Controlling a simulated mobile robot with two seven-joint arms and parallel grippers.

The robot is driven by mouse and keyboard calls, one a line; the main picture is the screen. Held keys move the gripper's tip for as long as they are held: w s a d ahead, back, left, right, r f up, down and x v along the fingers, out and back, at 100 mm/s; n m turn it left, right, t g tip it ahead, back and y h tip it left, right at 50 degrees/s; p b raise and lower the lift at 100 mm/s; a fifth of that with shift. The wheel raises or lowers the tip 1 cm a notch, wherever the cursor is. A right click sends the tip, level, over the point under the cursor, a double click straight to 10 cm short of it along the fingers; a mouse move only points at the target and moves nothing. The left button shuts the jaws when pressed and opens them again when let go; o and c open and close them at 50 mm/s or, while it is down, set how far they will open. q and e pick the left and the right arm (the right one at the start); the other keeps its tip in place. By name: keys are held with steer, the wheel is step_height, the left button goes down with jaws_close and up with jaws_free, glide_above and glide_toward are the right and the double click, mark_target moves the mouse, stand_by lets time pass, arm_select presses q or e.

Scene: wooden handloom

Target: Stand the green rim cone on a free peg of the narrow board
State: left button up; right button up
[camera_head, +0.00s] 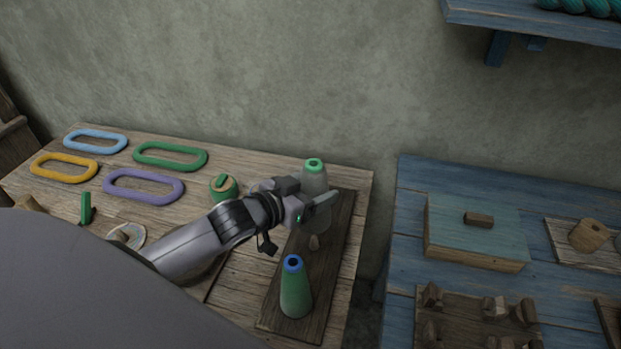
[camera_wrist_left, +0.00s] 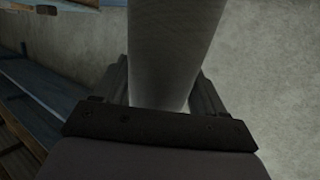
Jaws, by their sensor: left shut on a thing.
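The green rim cone (camera_head: 315,177) is pale grey with a green ring at its top. It is upright at the far end of the narrow board (camera_head: 272,317). My left gripper (camera_head: 316,203) is shut around its body, and the pale cone (camera_wrist_left: 172,50) fills the space between the fingers in the left wrist view. The gripper hides part of the cone, and I cannot tell whether its base touches the board or a peg. A bare peg (camera_head: 314,242) shows near the board's middle. A green cone with a blue rim (camera_head: 295,290) stands at the near end. My right gripper is not in view.
The wooden table (camera_head: 353,180) also holds several coloured oval rings, a green spool (camera_head: 223,187) and a pale disc (camera_head: 126,236). A blue table (camera_head: 400,210) with a green box (camera_head: 475,230) stands right, across a gap. A blue shelf (camera_head: 540,28) hangs above.

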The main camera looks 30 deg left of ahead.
arm_select(q)
steer(key=shift+w+d+f, duration=0.1)
steer(key=shift+d+f, duration=0.05)
steer(key=shift+d, duration=0.1)
step_height(320, 180, down, 8)
steer(key=b, duration=0.7)
steer(key=shift+f+b, duration=0.35)
steer(key=shift+f, duration=0.05)
steer(key=o, duration=1.3)
steer(key=shift+o, duration=0.2)
steer(key=shift+f, duration=0.1)
